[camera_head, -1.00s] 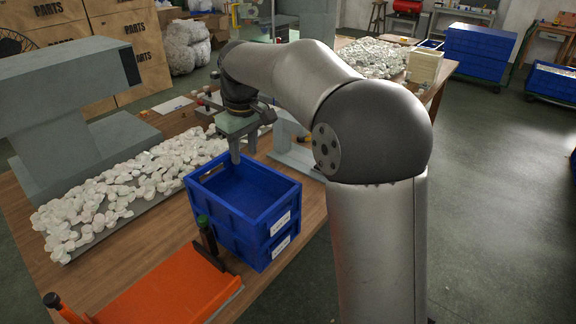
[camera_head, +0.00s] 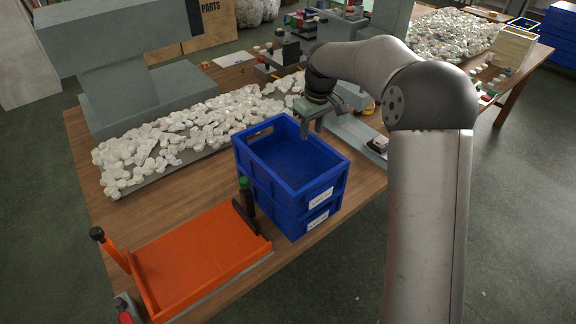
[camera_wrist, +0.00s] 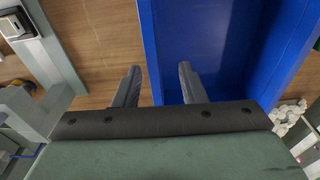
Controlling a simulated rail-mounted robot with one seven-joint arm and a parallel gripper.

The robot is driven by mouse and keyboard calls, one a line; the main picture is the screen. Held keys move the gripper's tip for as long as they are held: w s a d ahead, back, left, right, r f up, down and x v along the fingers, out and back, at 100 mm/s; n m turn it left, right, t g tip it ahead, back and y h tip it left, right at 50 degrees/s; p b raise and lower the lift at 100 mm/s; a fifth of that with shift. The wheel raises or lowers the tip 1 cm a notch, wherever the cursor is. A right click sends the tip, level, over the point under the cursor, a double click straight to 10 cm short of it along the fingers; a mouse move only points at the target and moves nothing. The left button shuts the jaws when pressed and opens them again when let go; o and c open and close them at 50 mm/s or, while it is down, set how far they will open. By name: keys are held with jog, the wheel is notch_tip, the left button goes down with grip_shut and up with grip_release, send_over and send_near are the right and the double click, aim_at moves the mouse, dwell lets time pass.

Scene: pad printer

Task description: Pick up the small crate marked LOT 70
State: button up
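Two blue crates stand stacked on the wooden table, an open empty upper crate (camera_head: 285,186) and a lower crate (camera_head: 285,217). Each has a white label on its front-right face; the upper label (camera_head: 320,198) and the lower label (camera_head: 318,220) are too small to read, so I cannot tell which is LOT 70. My gripper (camera_head: 311,132) is at the upper crate's far-right rim, pointing down. In the wrist view, my gripper (camera_wrist: 158,84) is open, with one finger on each side of the blue crate wall (camera_wrist: 151,50). I see no contact with the wall.
An orange tray-like fixture (camera_head: 200,255) with dark knobbed posts is at the near left. A tray heaped with white pieces (camera_head: 190,140) lies behind the crates. A grey machine (camera_head: 120,60) stands at the back left. A grey stand (camera_head: 355,135) is just right of my gripper.

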aim_at(313, 135)
jog(key=shift+w+d+f+p, duration=0.1)
jog(key=shift+w+f+p, duration=0.1)
jog(key=shift+f, duration=0.7)
jog(key=shift+w+f+p, duration=0.1)
jog(key=shift+f+p, duration=0.05)
jog(key=shift+f, duration=0.75)
jog(key=shift+w+d+f+p, duration=0.1)
jog(key=shift+w+f+p, duration=0.1)
jog(key=shift+f, duration=0.7)
grip_shut()
